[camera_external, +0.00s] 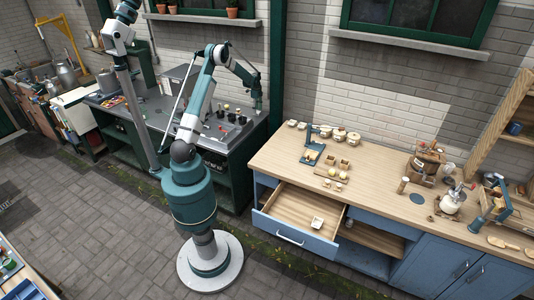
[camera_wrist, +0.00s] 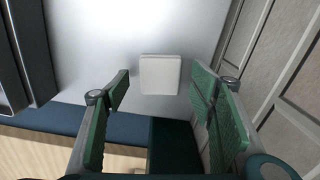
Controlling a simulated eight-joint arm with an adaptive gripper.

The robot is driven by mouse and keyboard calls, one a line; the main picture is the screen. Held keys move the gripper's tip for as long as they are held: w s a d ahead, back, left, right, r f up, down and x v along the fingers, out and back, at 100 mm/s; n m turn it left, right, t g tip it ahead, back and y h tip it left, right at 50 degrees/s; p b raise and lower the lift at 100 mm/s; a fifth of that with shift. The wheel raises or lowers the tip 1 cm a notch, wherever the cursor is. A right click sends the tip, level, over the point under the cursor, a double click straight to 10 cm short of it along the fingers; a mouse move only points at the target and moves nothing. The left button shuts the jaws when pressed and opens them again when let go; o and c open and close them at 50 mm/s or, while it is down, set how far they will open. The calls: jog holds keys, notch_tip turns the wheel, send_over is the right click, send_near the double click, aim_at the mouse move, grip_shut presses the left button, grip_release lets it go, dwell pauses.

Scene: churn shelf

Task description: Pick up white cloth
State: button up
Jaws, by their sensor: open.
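A white, flat, square piece (camera_wrist: 160,74) with rounded corners, which looks like the folded white cloth, lies on a smooth grey metal surface (camera_wrist: 100,45) in the wrist view. My gripper (camera_wrist: 161,92) is open, with one green-padded finger on each side of the white piece in the picture. Nothing is held, and I cannot tell how far above the piece the fingers are. In the external view my gripper (camera_external: 257,104) hangs over the right end of the metal counter (camera_external: 160,118). I cannot make out the white piece there.
Pots and small items stand on the metal counter left of my gripper. A brick wall (camera_external: 300,60) rises behind. To the right, a wooden worktop (camera_external: 375,205) holds jars, blocks and a blue stand; its drawer (camera_external: 290,213) is open with a small white dish (camera_external: 317,222) inside.

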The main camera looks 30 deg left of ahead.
jog(key=shift+f, duration=0.85)
jog(key=c, duration=0.8)
